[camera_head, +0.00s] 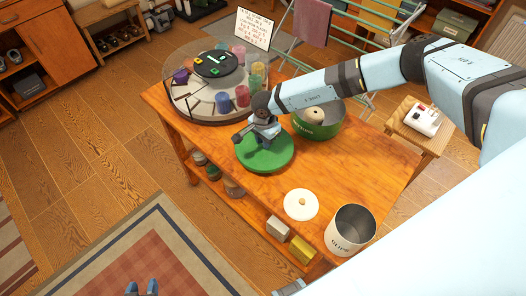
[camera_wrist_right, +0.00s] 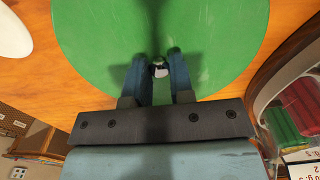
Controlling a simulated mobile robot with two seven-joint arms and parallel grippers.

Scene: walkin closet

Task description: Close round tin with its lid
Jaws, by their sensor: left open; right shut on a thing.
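The round green lid (camera_head: 252,158) lies flat on, or just above, the wooden table, near its middle. My right gripper (camera_head: 264,142) is over it, shut on its small knob (camera_wrist_right: 160,68); the green lid (camera_wrist_right: 90,40) fills much of the right wrist view. The round green tin (camera_head: 327,133) stands open to the right of the lid, partly hidden behind my right arm. A beige round thing (camera_head: 314,115) shows inside it. My left gripper (camera_head: 142,289) shows only its fingertips at the bottom edge, open and empty, over the rug.
A round clear-walled case (camera_head: 176,108) with coloured pieces stands at the table's far left. A white lid (camera_head: 301,206) and an open white canister (camera_head: 341,240) stand at the near right. A stool (camera_head: 408,139) with a white device is beyond the right edge.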

